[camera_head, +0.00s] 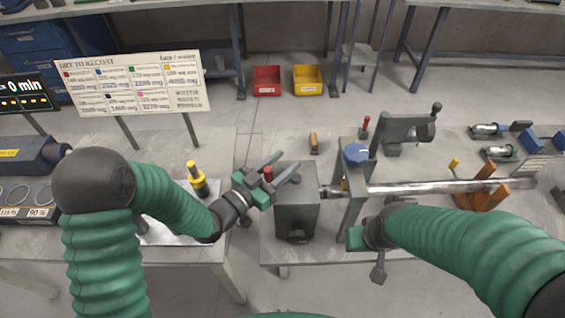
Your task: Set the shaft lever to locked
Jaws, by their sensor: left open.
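My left gripper (283,168) is open, its two fingers apart over the left edge of a grey housing (297,212). A red knob (268,173) shows beside the fingers; I cannot tell whether they touch it. A long metal shaft (430,187) runs right from the housing through a grey upright with a blue knob (356,154). A red-tipped lever (365,124) stands behind it, and a black-knobbed lever (436,108) rises from a grey bracket. I cannot tell which is the shaft lever. My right gripper (376,236) is in front of the upright; its jaw opening is unclear.
An orange V-shaped rest (483,188) stands under the shaft's right part. A yellow-topped post (196,178) is on the left table. A sign board (135,84) stands behind it. Red (267,80) and yellow (307,79) bins lie on the floor beyond.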

